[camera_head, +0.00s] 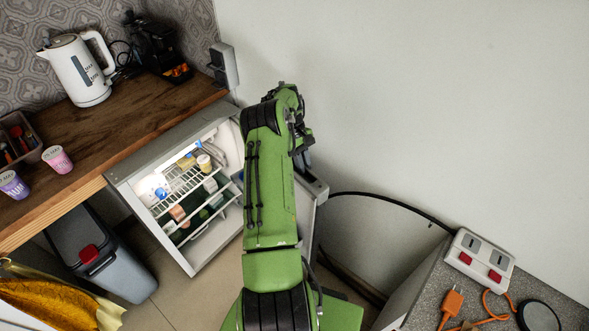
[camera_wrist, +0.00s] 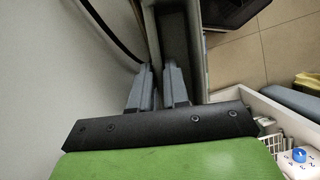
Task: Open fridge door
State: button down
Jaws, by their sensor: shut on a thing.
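The small white fridge (camera_head: 189,252) stands under the wooden counter in the head view. Its door (camera_head: 308,215) is swung open, and the lit shelves inside show bottles and boxes. My arm covers much of the door in that view. In the wrist view, my gripper (camera_wrist: 161,78) has its two grey fingers on either side of the door's edge (camera_wrist: 153,38), shut on it. In the head view my gripper is mostly hidden behind my arm. The fridge interior shows at the lower right of the wrist view.
A white kettle (camera_head: 82,70) and paper cups (camera_head: 57,159) stand on the wooden counter (camera_head: 110,135). A grey bin (camera_head: 110,262) stands left of the fridge. A black cable (camera_head: 385,200) runs along the wall to a socket box (camera_head: 480,262) on a grey surface at right.

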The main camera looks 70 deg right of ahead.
jog(key=shift+s+d+n, duration=0.25)
jog(key=shift+d+n, duration=0.05)
jog(key=shift+d, duration=0.4)
jog(key=c, duration=1.2)
grip_release()
jog(key=shift+r, duration=0.1)
jog(key=p+v, duration=0.5)
jog(key=v, duration=0.7)
jog(key=shift+a, duration=0.15)
